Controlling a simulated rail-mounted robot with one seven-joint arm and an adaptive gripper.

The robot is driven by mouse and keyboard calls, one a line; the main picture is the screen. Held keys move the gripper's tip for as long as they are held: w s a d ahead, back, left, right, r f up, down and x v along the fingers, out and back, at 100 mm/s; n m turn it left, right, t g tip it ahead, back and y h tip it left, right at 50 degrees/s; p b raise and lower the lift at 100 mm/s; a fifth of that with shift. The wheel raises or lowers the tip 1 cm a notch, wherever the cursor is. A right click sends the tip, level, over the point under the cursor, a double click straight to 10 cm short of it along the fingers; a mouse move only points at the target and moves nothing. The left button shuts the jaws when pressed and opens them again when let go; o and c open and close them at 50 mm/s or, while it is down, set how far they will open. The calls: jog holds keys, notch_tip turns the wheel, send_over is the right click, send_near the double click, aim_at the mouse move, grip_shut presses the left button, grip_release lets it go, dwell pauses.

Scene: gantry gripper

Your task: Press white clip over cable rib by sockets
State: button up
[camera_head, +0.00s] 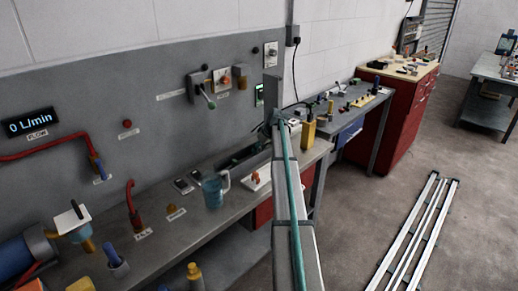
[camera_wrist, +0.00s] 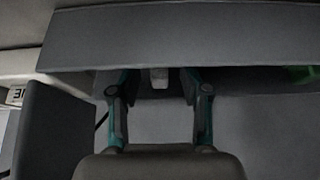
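In the wrist view, the two teal fingers of my gripper (camera_wrist: 158,90) stand apart, and their tips run under the edge of a grey panel (camera_wrist: 190,38). The cable rib and the sockets cannot be made out. In the head view my arm reaches over the bench, and the gripper is too small and covered to read.
A grey upright box (camera_wrist: 60,130) stands close on the left in the wrist view, and a green part (camera_wrist: 300,74) lies at right. A red cabinet (camera_head: 400,122) stands further back. White rails (camera_head: 405,232) lie on the floor.

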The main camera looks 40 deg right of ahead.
jog(key=v, duration=1.2)
dwell(0.4)
